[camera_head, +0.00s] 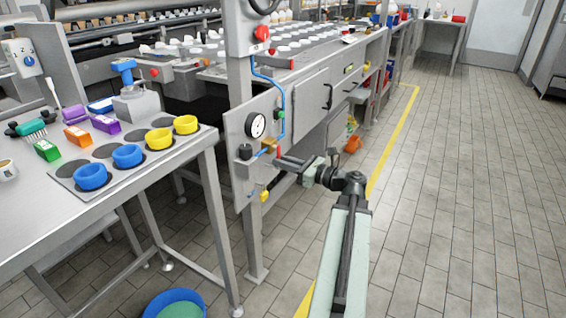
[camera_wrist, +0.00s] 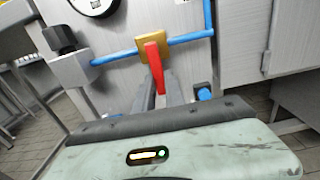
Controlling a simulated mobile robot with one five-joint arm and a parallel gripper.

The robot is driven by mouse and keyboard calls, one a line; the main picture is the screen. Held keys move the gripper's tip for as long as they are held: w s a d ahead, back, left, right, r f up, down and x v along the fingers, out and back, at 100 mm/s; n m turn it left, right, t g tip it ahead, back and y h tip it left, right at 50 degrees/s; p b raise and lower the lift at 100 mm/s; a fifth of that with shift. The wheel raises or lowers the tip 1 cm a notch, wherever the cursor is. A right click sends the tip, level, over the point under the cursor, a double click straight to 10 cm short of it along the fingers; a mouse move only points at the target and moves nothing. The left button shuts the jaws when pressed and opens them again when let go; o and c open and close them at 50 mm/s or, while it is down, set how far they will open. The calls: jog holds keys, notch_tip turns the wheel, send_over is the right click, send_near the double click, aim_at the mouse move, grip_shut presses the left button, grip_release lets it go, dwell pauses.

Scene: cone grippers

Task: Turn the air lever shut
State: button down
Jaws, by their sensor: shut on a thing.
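The red air lever (camera_wrist: 154,62) sits on a brass valve block (camera_wrist: 153,47) in the blue air pipe (camera_wrist: 190,38). In the wrist view the lever runs downward from the block, crosswise to the pipe. My gripper (camera_wrist: 160,88) is shut on the lever's lower end, one dark finger on each side. In the head view my gripper (camera_head: 281,160) reaches from the right to the lever (camera_head: 277,151) on the grey panel (camera_head: 236,130). The fingers partly hide the lever's end.
A pressure gauge (camera_head: 256,125) is above the valve, with a dark-knobbed fitting (camera_head: 245,152) at its left. A yellow fitting (camera_head: 264,196) hangs below. A table (camera_head: 40,215) with colored rings stands left. The tiled floor (camera_head: 450,200) at right is clear.

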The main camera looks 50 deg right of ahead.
jog(key=c, duration=1.4)
grip_release()
jog(key=v, duration=0.8)
jog(key=shift+a, duration=0.15)
